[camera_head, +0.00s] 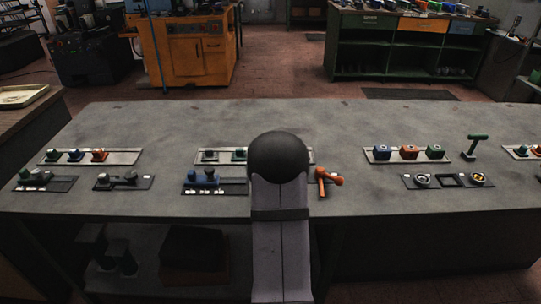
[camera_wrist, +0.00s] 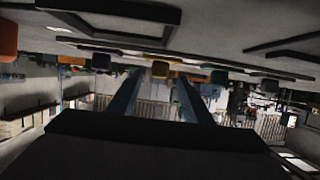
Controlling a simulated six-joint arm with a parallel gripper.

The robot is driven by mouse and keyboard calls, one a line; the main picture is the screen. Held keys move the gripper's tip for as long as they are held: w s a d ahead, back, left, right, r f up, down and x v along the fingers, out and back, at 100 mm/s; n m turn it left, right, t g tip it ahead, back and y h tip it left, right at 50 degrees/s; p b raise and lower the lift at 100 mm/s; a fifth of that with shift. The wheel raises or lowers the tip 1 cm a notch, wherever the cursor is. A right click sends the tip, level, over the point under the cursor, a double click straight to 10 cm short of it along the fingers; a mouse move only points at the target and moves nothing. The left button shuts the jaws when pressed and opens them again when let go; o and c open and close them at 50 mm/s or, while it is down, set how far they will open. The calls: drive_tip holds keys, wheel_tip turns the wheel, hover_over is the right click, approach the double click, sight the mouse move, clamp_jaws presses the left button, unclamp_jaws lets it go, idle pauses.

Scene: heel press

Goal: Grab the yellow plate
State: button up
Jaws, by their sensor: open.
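I cannot make out a clear yellow plate. A shallow pale tray with a yellowish rim (camera_head: 22,96) lies on the side bench at the far left in the head view; I cannot tell if it is the plate. In the wrist view, which looks upside down, my gripper (camera_wrist: 159,76) shows two dark fingers standing apart with nothing held between them. A small yellowish block (camera_wrist: 160,69) appears beyond the fingertips. In the head view my arm's link and round dark joint hide the gripper and part of the bench.
The grey bench (camera_head: 330,120) carries a left strip (camera_head: 122,157) and a right strip (camera_head: 377,158) of coloured blocks. An orange handle (camera_head: 328,181) is just right of my arm. A green T-shaped handle (camera_head: 475,146) stands at right. The bench's back half is clear.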

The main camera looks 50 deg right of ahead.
drive_tip(key=shift+p+x, duration=0.4)
drive_tip(key=shift+x, duration=1.9)
drive_tip(key=shift+c, duration=0.3)
drive_tip(key=shift+r, duration=0.1)
clamp_jaws()
drive_tip(key=shift+r, duration=0.1)
